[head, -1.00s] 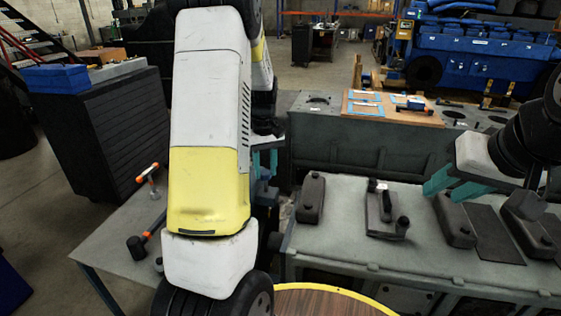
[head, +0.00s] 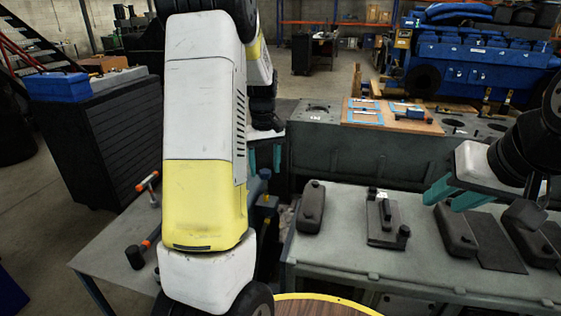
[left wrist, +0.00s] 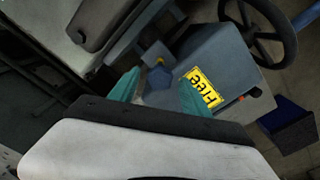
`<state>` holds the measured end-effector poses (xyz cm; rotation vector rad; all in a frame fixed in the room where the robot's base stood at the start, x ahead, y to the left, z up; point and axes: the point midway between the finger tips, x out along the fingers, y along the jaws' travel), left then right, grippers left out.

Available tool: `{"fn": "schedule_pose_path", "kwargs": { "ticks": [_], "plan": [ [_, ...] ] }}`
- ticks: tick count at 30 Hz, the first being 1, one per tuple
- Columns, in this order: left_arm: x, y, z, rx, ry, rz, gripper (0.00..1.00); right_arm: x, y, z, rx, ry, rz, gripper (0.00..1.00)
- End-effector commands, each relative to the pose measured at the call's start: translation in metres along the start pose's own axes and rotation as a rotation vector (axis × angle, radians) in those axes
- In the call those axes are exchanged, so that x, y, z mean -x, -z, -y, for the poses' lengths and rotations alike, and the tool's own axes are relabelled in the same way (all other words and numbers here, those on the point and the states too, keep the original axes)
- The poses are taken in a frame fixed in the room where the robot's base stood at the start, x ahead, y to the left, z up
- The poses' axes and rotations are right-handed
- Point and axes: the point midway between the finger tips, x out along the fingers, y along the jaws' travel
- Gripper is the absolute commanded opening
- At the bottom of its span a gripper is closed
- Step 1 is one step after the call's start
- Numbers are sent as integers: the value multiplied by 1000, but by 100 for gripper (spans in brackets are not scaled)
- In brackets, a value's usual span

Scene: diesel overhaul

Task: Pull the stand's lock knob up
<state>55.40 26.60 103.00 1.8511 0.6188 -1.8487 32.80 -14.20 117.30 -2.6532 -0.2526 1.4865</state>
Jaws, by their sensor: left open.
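My left gripper (head: 265,158) is open, with its teal fingers pointing down above a blue-grey stand (head: 266,208), which my left arm partly hides. In the left wrist view, the stand (left wrist: 222,62) has a yellow label, and a small dark-blue knob (left wrist: 157,76) shows between the spread fingers of the gripper (left wrist: 157,92). The fingers do not visibly touch the knob; the exact gap is unclear. My right gripper (head: 456,193) is open and empty above the right-hand bench.
A grey bench (head: 345,242) with dark covers and a block-mounted part (head: 386,220) stands to the right. A side table (head: 115,240) with a hammer is on the left. In the left wrist view, a black handwheel (left wrist: 258,35) is beside the stand.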

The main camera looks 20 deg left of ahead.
Motion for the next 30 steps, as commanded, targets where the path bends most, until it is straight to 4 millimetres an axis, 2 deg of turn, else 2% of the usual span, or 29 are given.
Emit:
{"fn": "schedule_pose_path", "kwargs": {
  "ticks": [5, 12, 16, 21, 30],
  "plan": [
    [15, 1, -1, 0, -2, -3, 56, 0, 0, 0, 0, 0, 0, 36],
    [56, 0, 0, 0, -2, -3, 56, 0, 0, 0, 0, 0, 0, 36],
    [71, 1, 0, -1, -1, -3, 56, 0, 0, 0, 0, 0, 0, 36],
    [78, 0, 0, -1, 0, 0, 56, 0, 0, 0, 0, 0, 0, 36],
    [78, 0, 0, 0, 0, 0, 56, 0, 0, 0, 0, 0, 0, 36]
  ]
}}
